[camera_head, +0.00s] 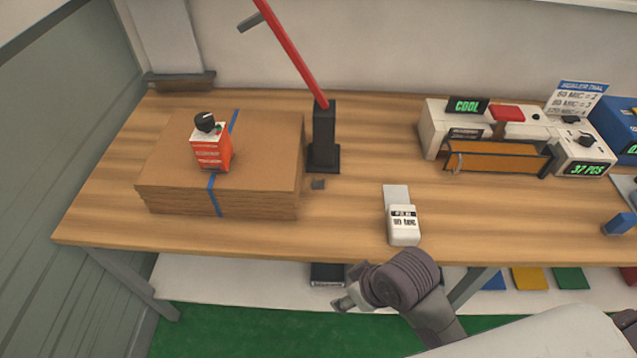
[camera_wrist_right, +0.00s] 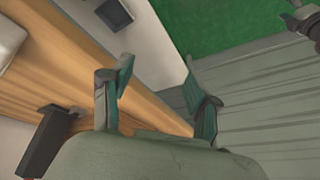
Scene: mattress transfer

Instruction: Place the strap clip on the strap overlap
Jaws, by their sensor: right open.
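A stack of brown cardboard sheets (camera_head: 265,150) lies on the table at left, with a blue strap (camera_head: 214,194) running over its top and down its front. A red-orange block with a black knob (camera_head: 211,145) stands on the strap and hides part of it, including any overlap there. A dark part of my left gripper (camera_wrist_right: 298,20) shows at the wrist view's corner.
A black post (camera_head: 324,140) with a long red lever (camera_head: 290,52) stands right of the stack. A white labelled device (camera_head: 403,225) sits near the front edge. A white machine with an orange panel (camera_head: 497,157) stands at right.

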